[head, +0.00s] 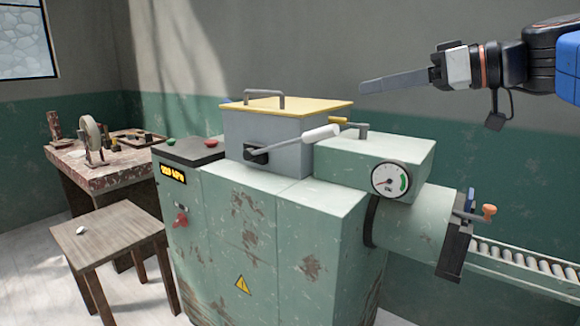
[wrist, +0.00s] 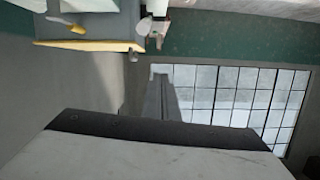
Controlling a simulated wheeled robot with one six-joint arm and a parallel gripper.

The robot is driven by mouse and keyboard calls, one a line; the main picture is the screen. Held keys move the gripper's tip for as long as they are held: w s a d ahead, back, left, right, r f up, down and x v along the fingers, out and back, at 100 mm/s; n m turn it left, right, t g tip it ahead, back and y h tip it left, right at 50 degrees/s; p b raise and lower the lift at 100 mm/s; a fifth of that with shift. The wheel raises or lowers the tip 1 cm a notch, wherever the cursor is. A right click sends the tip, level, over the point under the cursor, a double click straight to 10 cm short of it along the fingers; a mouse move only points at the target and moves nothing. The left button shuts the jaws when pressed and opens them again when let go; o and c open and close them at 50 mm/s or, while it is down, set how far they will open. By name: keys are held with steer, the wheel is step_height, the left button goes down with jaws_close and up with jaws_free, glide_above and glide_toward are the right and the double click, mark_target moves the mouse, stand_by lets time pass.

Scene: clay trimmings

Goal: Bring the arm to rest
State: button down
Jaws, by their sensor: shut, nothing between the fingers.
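My gripper (head: 364,87) is at the upper right of the head view, stretched out to the left with its long grey fingers together and nothing between them. It hangs in the air above the green machine (head: 225,230), to the right of the yellow lid (head: 290,105) and apart from it. In the wrist view the fingers (wrist: 160,78) point up the picture, closed, with part of the machine and the yellow lid upside down at the top.
The machine has a white-gripped lever (head: 320,134), a dial (head: 389,181) and a roller conveyor (head: 520,262) at its right. A stool (head: 115,235) and a workbench (head: 100,172) stand at the left. A wall with a window (wrist: 235,95) lies beyond the fingers.

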steer(key=s+d+f+m+g+h, duration=0.1)
steer(key=s+d+f+m+h, duration=0.2)
steer(key=f, duration=0.9)
steer(key=s+d+f+m+g+h, duration=0.1)
steer(key=s+f+m+g+h, duration=0.2)
steer(key=f, duration=1)
steer(key=s+d+f+m+h, duration=0.2)
steer(key=s+d+f+h, duration=0.1)
steer(key=f, duration=0.6)
steer(key=s+d+f+m+h, duration=0.1)
steer(key=s+d+f+h, duration=0.2)
steer(key=s+d+f, duration=0.3)
step_height(320, 180, down, 3)
steer(key=shift+s+f+m, duration=0.1)
steer(key=shift+s+m, duration=0.3)
steer(key=shift+s, duration=0.2)
